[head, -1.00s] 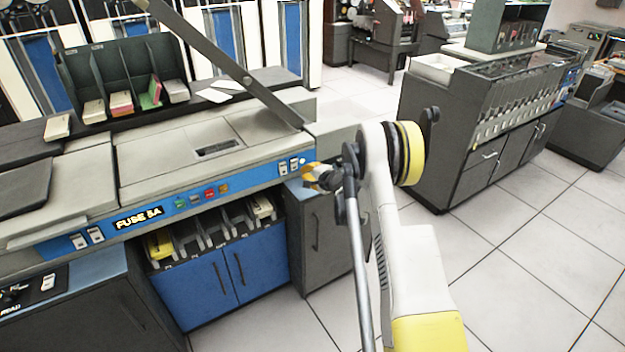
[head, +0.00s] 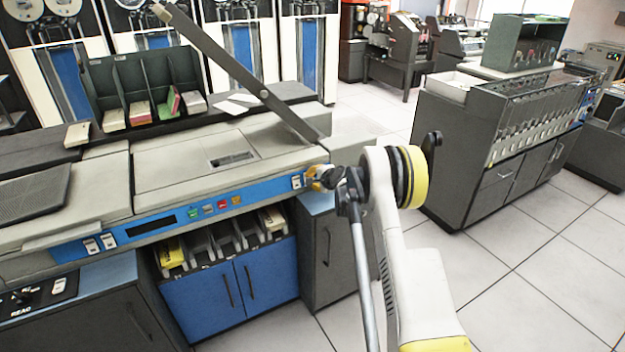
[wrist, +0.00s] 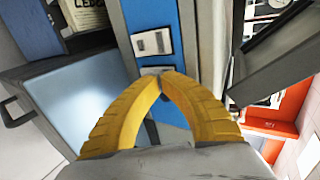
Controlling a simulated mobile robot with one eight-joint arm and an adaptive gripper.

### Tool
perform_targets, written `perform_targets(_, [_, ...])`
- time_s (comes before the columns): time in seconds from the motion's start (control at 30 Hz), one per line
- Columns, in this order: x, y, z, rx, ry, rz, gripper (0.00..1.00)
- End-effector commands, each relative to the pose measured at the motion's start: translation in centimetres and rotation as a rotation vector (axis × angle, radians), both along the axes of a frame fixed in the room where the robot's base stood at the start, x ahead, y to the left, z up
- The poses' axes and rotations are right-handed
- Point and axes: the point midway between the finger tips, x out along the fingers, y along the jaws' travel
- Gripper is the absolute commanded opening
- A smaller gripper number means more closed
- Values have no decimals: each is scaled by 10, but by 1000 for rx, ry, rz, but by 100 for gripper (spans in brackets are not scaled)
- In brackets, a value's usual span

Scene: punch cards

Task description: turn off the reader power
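The card reader's blue control panel (head: 200,208) runs along the machine's front edge. Its display (head: 150,225) is dark. White rocker switches (head: 296,181) sit at its right end, and another pair of switches (head: 100,242) sits at its left end. My gripper (head: 314,180) is at the right end of the panel, partly covering the switches there. In the wrist view its yellow fingers (wrist: 165,74) are shut with tips together and nothing between them. The tips overlap the lower edge of one switch (wrist: 155,71); contact is unclear. A switch pair (wrist: 152,43) lies beyond. Labels are unreadable.
A long lid or bar (head: 240,75) slants over the reader's top. A grey cabinet (head: 335,255) stands below my gripper, beside blue doors (head: 230,285). Another dark machine (head: 500,150) stands at right, with open tiled floor (head: 500,290) in front.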

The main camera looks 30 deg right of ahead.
Motion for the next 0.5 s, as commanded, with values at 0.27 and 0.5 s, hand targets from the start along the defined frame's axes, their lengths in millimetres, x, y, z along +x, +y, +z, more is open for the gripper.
perform_targets(0.27, [-1, -1, -1, 1, -4, -1, 0])
perform_targets(0.5, [-1, -1, 10, 1, -4, -1, 0])
